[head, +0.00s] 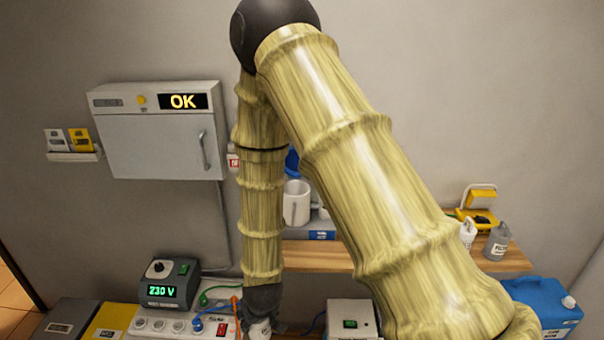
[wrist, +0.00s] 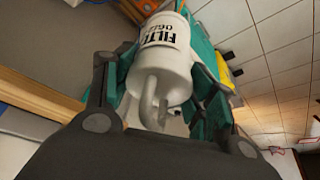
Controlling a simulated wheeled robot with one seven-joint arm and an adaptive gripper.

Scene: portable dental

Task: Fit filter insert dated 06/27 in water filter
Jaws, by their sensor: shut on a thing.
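My gripper (wrist: 163,85) is shut around a white cylindrical filter insert (wrist: 165,70), with a finger on each side of it. The insert has a curved spout-like handle at its near end. Its printed label starts with "FILT"; the date line below is tilted and only partly readable. In the head view my gripper (head: 262,318) is low in the picture, at the bottom edge, mostly hidden. A white bottle (head: 467,233) and a grey bottle (head: 497,242) labelled "FILT" stand on the wooden shelf. I cannot make out the water filter for certain.
A white jug (head: 296,203) stands on the shelf (head: 320,257), partly behind my arm. Below are a 230 V unit (head: 168,283), a power strip (head: 178,324), a small box (head: 352,318) and a blue canister (head: 543,305). A wall cabinet (head: 160,140) reads "OK".

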